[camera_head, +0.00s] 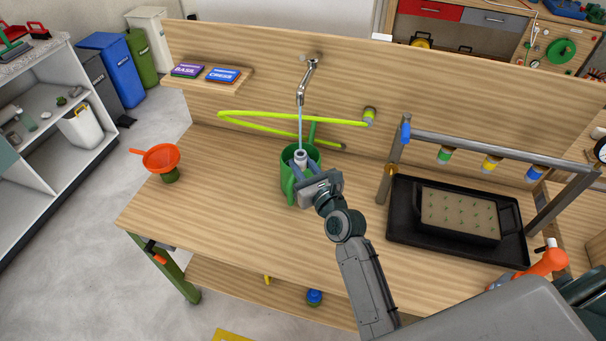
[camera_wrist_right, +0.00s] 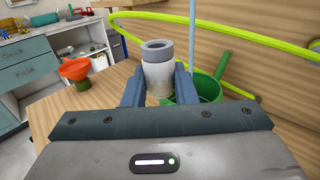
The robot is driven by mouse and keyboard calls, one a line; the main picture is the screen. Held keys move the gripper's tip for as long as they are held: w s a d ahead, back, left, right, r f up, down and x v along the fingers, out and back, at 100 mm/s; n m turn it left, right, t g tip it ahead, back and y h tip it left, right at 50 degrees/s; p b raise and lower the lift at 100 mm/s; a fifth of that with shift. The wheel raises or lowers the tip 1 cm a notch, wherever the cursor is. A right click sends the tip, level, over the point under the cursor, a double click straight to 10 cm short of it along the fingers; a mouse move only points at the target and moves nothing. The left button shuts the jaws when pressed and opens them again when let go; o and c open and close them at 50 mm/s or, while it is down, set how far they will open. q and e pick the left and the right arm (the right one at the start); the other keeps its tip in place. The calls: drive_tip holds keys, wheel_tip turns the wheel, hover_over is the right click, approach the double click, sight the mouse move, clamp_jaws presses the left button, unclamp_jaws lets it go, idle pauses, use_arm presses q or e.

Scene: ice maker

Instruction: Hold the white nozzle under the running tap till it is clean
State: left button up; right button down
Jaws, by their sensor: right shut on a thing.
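The white nozzle (camera_head: 300,158) is held upright over the green watering can (camera_head: 287,172) in the head view. My right gripper (camera_head: 302,166) is shut on it from the near side. In the right wrist view, the nozzle (camera_wrist_right: 158,75) is white with a grey top ring and stands between both fingers. The tap (camera_head: 308,75) on the wooden back panel is running. Its thin water stream (camera_head: 300,125) comes down at or just behind the nozzle; in the wrist view the stream (camera_wrist_right: 192,40) passes right of the nozzle's top. My left gripper is not in view.
A yellow-green hose (camera_head: 270,115) loops behind the can. An orange funnel (camera_head: 162,157) stands at the left of the bench. A black tray (camera_head: 410,238) with a planted seed tray sits at the right, under a metal rack (camera_head: 480,145). The bench front left is clear.

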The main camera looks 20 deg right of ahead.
drive_tip(key=shift+w+d, duration=0.25)
drive_tip(key=shift+w, duration=0.55)
drive_tip(key=w, duration=0.2)
drive_tip(key=w+d, duration=0.1)
drive_tip(key=w+b, duration=0.1)
drive_tip(key=w, duration=0.1)
drive_tip(key=shift+w+d+r, duration=0.15)
drive_tip(key=shift+w+d, duration=0.15)
drive_tip(key=shift+d, duration=0.05)
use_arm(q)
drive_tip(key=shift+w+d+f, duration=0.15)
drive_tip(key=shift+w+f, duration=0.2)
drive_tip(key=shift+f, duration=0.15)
use_arm(e)
drive_tip(key=shift+w+d, duration=0.2)
drive_tip(key=shift+w, duration=0.45)
drive_tip(key=shift+w+d, duration=0.2)
drive_tip(key=shift+w, duration=0.45)
